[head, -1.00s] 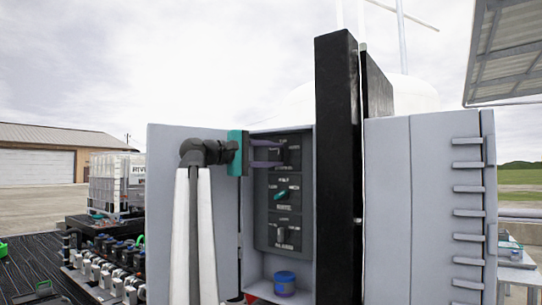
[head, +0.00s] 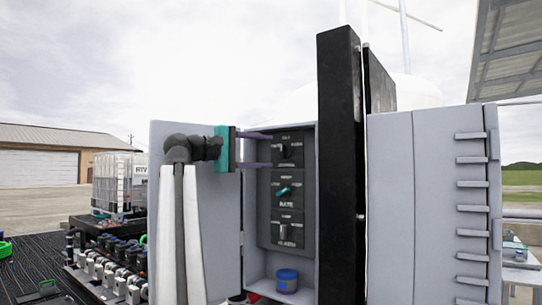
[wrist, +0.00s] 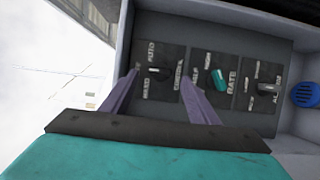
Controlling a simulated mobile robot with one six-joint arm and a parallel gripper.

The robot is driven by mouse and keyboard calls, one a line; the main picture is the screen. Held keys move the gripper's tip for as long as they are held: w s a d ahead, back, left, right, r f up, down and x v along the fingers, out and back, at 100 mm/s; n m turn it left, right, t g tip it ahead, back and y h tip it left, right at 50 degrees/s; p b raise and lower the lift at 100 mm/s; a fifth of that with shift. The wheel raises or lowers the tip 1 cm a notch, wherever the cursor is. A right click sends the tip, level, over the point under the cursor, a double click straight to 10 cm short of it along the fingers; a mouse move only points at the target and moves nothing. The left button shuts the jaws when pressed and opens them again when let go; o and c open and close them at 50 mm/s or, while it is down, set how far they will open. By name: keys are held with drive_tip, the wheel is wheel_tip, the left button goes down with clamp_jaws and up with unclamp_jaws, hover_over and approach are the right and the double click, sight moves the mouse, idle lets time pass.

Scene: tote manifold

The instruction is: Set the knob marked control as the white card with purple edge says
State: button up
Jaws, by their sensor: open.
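The control knob (head: 286,151) is black with a pale pointer line, on the top panel inside the open grey cabinet. In the wrist view the knob (wrist: 158,72) lies between my fingertips, its pale line toward picture left, the panel's upper side. Its lettering is blurred; one word looks like AUTO. My gripper (head: 271,150) is open, its two purple-grey fingers apart in front of the top panel. In the wrist view my gripper (wrist: 160,76) shows clear space on both sides of the knob. I cannot make out a white card with purple edge in either view.
The open cabinet door (head: 160,200) is at left, a black post (head: 341,170) at right.

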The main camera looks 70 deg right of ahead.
drive_tip(key=b+v, duration=0.2)
drive_tip(key=v, duration=0.7)
drive_tip(key=shift+w, duration=0.1)
idle(0.3)
